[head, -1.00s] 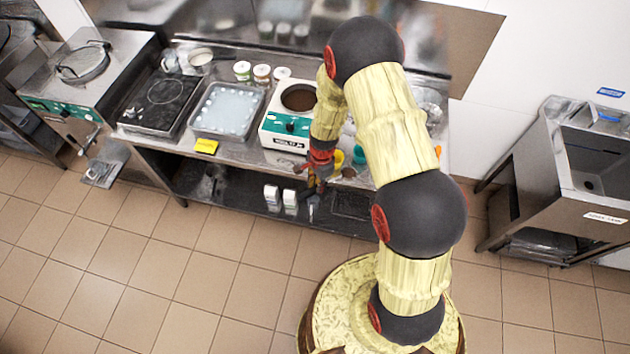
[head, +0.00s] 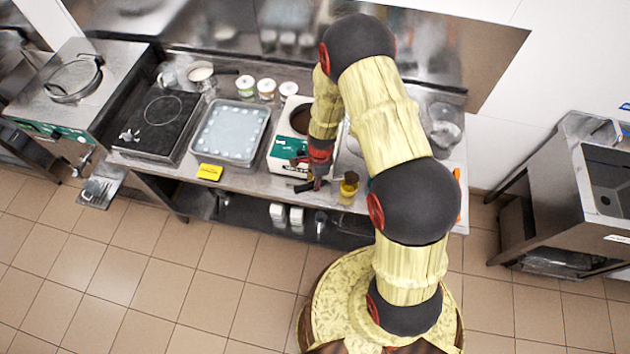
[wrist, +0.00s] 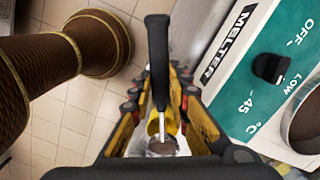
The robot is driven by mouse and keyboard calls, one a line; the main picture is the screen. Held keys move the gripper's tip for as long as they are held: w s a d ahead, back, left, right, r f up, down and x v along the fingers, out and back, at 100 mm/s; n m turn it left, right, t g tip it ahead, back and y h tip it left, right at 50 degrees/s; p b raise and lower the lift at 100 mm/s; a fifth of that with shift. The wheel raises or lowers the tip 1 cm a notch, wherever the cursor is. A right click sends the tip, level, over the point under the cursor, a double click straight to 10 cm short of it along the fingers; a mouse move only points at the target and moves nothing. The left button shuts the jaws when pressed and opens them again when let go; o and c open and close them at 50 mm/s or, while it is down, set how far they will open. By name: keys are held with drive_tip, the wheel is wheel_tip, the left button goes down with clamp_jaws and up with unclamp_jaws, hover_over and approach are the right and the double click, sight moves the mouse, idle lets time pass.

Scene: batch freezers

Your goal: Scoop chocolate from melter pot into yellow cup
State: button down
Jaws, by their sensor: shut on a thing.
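The white and teal melter (head: 289,163) stands on the counter, its round pot opening with dark brown inside partly covered by my arm. Its front panel (wrist: 254,85) fills the right of the wrist view, with the pot's rim (wrist: 287,125) at the edge. My gripper (head: 318,182) is in front of the melter, shut on a scoop with a black handle (wrist: 158,50) and thin metal shaft. The yellow cup (head: 348,190) stands right of my gripper near the counter's front edge. In the wrist view, yellow and a brown-filled round shape show between the fingers; I cannot tell the scoop bowl from the cup there.
Several jars (head: 266,88) stand behind. The tiled floor is clear.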

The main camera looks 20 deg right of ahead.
drive_tip(key=shift+d+r+y+b, duration=0.3)
drive_tip(key=shift+b, duration=0.85)
drive_tip(key=shift+d+r+y+b, duration=0.1)
drive_tip(key=shift+r+y+b, duration=0.2)
drive_tip(key=shift+b, duration=0.85)
drive_tip(key=shift+d+r+y+b, duration=0.4)
drive_tip(key=shift+r+b, duration=0.1)
drive_tip(key=shift+b, duration=0.6)
drive_tip(key=r+y+b, duration=0.1)
drive_tip(key=d+r+b, duration=0.1)
drive_tip(key=y+b, duration=0.1)
drive_tip(key=shift+s+d+r+t+y, duration=0.1)
drive_tip(key=shift+d+r+t+y, duration=0.2)
drive_tip(key=shift+r, duration=0.1)
drive_tip(key=s+d+r+y+b, duration=0.1)
drive_tip(key=d+r+y+b, duration=0.1)
drive_tip(key=d+r+y, duration=0.3)
drive_tip(key=shift+d+r+t+y+b, duration=0.15)
drive_tip(key=shift+d+t+y+b, duration=0.2)
drive_tip(key=shift+d+y, duration=1.7)
drive_tip(key=shift+d, duration=0.15)
